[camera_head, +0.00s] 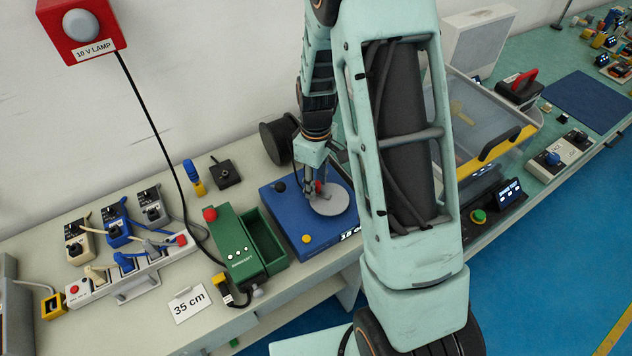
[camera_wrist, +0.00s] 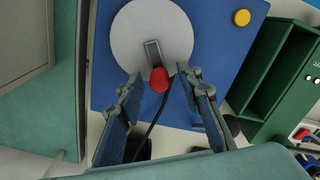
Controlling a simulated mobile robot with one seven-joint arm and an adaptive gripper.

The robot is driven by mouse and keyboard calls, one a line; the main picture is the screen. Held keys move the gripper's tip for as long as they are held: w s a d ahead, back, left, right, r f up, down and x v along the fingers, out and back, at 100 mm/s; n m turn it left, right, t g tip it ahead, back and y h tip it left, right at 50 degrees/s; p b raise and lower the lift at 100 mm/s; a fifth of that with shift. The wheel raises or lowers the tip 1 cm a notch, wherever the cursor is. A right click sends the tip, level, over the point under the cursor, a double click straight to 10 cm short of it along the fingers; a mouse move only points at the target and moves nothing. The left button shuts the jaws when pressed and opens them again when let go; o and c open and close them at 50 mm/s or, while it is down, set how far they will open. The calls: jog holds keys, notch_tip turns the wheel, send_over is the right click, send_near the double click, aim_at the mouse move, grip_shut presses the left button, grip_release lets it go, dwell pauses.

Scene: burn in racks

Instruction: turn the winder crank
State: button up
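The winder is a blue box (camera_head: 289,214) on the bench with a round light-grey disc (camera_head: 334,202) on its top. In the wrist view the disc (camera_wrist: 140,28) carries a short grey crank arm (camera_wrist: 153,52) with a red knob (camera_wrist: 159,79) at its end. In the head view the red knob (camera_head: 319,186) shows beside my fingers. My gripper (camera_wrist: 156,84) is open, with one finger on each side of the red knob and a gap on both sides. My gripper (camera_head: 316,196) is over the disc in the head view.
A green box with an open tray (camera_head: 262,238) stands left of the winder. A black spool (camera_head: 275,143) is behind it. A yellow button (camera_head: 306,239) sits on the winder's front corner.

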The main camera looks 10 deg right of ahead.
jog(key=shift+f, duration=0.2)
jog(key=shift+c, duration=0.2)
grip_shut()
jog(key=shift+w, duration=0.1)
